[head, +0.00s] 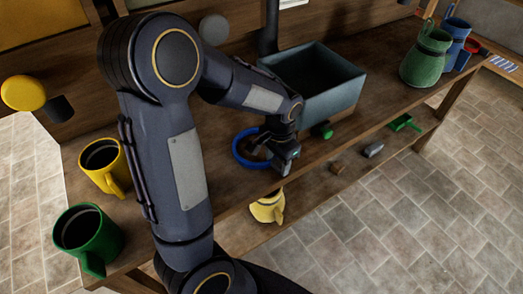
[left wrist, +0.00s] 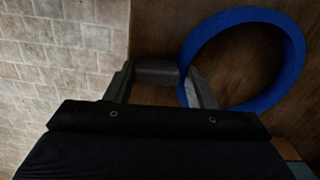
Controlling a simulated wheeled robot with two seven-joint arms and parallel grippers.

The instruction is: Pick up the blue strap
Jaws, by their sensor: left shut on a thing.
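The blue strap (head: 240,153) is a round loop at the front edge of the wooden bench, left of the grey-blue bin. My left gripper (head: 285,154) is at the loop's right side. In the left wrist view the strap (left wrist: 291,65) curves off to the right and its near side passes at the right finger of my left gripper (left wrist: 158,80). The jaws are shut on it, with a grey piece between the fingertips; I cannot tell whether that piece belongs to the strap. Whether the loop still touches the bench is unclear. My right gripper is out of view.
Yellow (head: 103,166) and green (head: 86,232) mugs stand at left, a green jug (head: 426,57) at right. A yellow jug (head: 267,208) is below the bench edge. Tiled floor is open at right.

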